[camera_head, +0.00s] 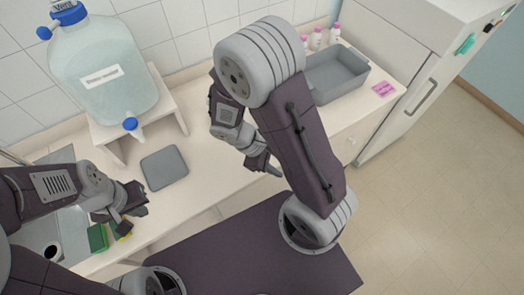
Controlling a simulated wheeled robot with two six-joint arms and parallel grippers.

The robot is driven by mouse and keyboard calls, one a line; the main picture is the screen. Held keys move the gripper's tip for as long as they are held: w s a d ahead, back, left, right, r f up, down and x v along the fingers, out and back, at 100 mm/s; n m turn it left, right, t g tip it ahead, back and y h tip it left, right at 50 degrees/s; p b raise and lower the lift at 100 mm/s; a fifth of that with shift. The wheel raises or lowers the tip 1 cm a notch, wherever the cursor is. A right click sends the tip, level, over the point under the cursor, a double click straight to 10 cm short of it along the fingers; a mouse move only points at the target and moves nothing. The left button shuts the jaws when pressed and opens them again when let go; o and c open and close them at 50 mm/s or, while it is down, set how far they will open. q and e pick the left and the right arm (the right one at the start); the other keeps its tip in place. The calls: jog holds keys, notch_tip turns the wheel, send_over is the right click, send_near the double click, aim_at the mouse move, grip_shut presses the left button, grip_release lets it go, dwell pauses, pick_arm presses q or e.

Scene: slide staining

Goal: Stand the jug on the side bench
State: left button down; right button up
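No plain handled jug can be made out. The only large vessel is a clear water container (105,68) with a blue cap and blue tap, upright on a white stand (165,108) at the back left. I cannot tell whether it is the jug. The cream bench (205,160) runs along the tiled wall; which part is the side bench is unclear. My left gripper (134,205) is over the bench front near the sink, apart from the container. My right gripper (266,165) is low over the bench's front edge. No held object shows in either; their finger gaps are unclear.
A grey square mat (164,168) lies before the stand. A grey tray (335,75), small pink-capped bottles (316,40) and a pink rack (383,89) are at the back right. A green sponge (97,238) is by the sink (72,228). A white cabinet (405,90) stands right; floor there is clear.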

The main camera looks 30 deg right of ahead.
jog(key=w+a+r+m+t+y, duration=0.2)
jog(key=a+r+m+t+y, duration=0.2)
jog(key=m, duration=0.5)
jog(key=shift+w+r+y, duration=0.3)
jog(key=shift+w+y, duration=0.05)
jog(key=shift+y, duration=0.65)
notch_tip(320, 180, down, 3)
jog(key=b, duration=0.2)
jog(key=shift+s+r+b, duration=0.1)
jog(key=shift+r+b, duration=0.1)
jog(key=shift+b, duration=0.15)
